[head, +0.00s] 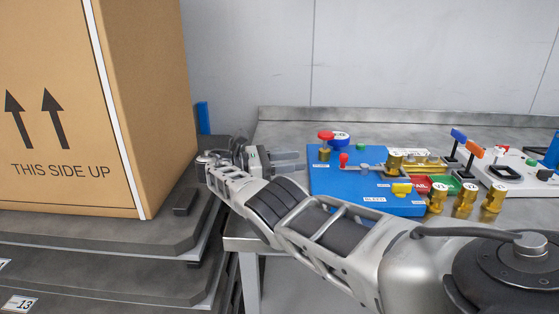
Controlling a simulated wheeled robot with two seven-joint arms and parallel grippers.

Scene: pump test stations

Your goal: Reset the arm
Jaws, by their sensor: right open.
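My right arm comes in from the lower right and reaches across to the left, and its wrist is bent back. My right gripper (288,161) is open, with its fingers pointing right toward the blue test board (333,188). The fingertips are just left of the board, and I see nothing between them. I cannot tell whether they touch the board. My left gripper is out of view.
A large cardboard box (145,120) stands on a dark shelf stack (80,222) at the left. The metal table (400,125) carries the board with a red knob (326,135), brass fittings (464,199) and a white panel (515,172). Its back strip is clear.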

